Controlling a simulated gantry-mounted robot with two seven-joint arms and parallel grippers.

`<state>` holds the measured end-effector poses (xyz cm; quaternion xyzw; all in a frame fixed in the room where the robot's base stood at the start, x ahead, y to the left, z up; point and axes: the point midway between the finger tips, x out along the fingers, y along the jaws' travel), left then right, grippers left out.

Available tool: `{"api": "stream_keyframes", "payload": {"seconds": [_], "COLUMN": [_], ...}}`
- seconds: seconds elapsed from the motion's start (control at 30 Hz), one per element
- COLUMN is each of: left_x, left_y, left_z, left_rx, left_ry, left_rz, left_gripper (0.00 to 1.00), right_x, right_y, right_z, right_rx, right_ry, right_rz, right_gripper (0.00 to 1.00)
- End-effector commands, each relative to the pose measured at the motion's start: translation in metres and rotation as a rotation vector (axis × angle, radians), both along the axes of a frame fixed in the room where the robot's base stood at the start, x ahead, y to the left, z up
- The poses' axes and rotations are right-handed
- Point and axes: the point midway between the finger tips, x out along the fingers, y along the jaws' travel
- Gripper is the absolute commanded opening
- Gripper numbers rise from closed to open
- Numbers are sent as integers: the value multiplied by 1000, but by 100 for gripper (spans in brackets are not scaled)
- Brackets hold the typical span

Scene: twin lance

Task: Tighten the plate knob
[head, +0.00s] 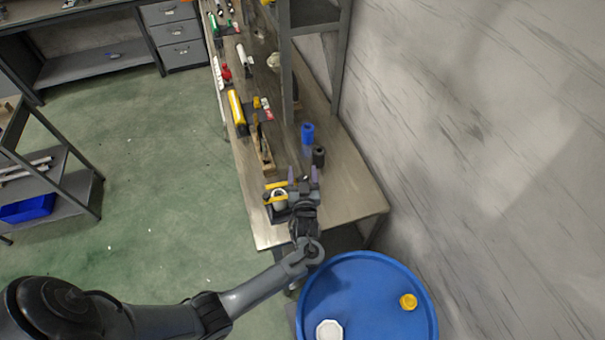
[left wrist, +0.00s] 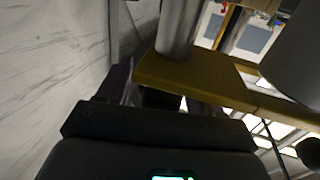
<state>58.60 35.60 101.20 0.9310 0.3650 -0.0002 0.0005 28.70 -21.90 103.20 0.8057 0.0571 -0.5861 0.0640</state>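My left gripper (head: 303,178) is over the near end of the workbench (head: 350,195), its two fingers apart and pointing away from the camera. In the left wrist view, a yellow bar (left wrist: 190,75) crosses in front of my left gripper (left wrist: 160,95), with a grey cylinder (left wrist: 180,28) beyond. A dark piece lies between the fingers under the bar; I cannot tell whether they touch it or whether it is the plate knob. My right gripper is not in view.
A blue cylinder (head: 308,133) and a black cylinder (head: 318,156) stand just beyond the gripper. A wooden piece (head: 263,148) and a yellow tool (head: 237,112) lie along the bench. A blue barrel (head: 365,300) stands below. The wall (head: 470,150) is close on the right.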

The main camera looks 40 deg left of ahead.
Motion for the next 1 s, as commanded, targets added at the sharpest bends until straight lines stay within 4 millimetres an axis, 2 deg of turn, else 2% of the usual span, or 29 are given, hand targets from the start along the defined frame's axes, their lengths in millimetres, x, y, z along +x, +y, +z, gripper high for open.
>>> {"api": "stream_keyframes", "payload": {"seconds": [0.03,0.3,0.47,0.73,1.0], "left_x": [0,0,-1,2,4], "left_y": [0,0,1,-2,-6], "left_z": [0,0,2,3,0], "left_rx": [0,0,3,6,1], "left_ry": [0,0,1,4,1], "left_rz": [0,0,-30,-269,-402], "left_gripper": [57,17,17,17,17], "right_x": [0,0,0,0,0], "right_y": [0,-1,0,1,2], "right_z": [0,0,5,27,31], "right_rx": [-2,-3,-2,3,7], "right_ry": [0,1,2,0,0], "right_rz": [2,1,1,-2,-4], "right_gripper": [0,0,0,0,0]}}
